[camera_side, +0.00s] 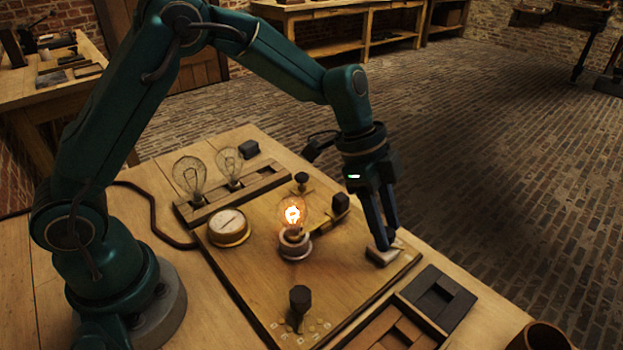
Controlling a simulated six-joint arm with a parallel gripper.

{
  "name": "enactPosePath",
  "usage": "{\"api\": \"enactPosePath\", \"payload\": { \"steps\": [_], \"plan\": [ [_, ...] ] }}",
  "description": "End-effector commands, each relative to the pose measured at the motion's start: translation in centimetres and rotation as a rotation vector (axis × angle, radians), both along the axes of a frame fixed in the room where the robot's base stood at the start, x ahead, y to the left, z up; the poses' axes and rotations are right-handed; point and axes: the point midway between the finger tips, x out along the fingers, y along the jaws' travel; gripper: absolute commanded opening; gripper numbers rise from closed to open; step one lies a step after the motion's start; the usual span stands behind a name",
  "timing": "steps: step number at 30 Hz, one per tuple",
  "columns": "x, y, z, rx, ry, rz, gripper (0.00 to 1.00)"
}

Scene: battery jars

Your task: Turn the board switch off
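The wooden board (245,275) lies on the bench, with a lit bulb (292,214) in a round holder at its middle. A black knob (299,304) stands upright near the board's front edge, with small pale marks around its base. A smaller black knob (301,181) and a dark block (340,203) sit on brass strips behind the bulb. I cannot tell for sure which part is the board switch. My gripper (384,244) points down at the board's right side, its fingertips at a small pale block (381,257). Whether the fingers grip it or only touch it is unclear.
A round gauge (229,226) sits left of the bulb. Two unlit bulbs (190,176) stand in a wooden rack at the back left. A compartmented wooden tray (388,328) and a dark tray (437,297) lie at the front right, near a brown cup (540,337).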

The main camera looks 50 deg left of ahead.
Motion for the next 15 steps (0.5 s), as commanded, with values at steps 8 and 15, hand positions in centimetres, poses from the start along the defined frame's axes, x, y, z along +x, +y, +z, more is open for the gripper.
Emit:
{"api": "enactPosePath", "payload": {
  "steps": [8,15],
  "plan": [
    [-0.01,0.00,0.04,0.000,0.000,0.001,0.00],
    [-0.08,-0.03,0.05,0.000,0.001,0.049,0.00]
  ]
}}
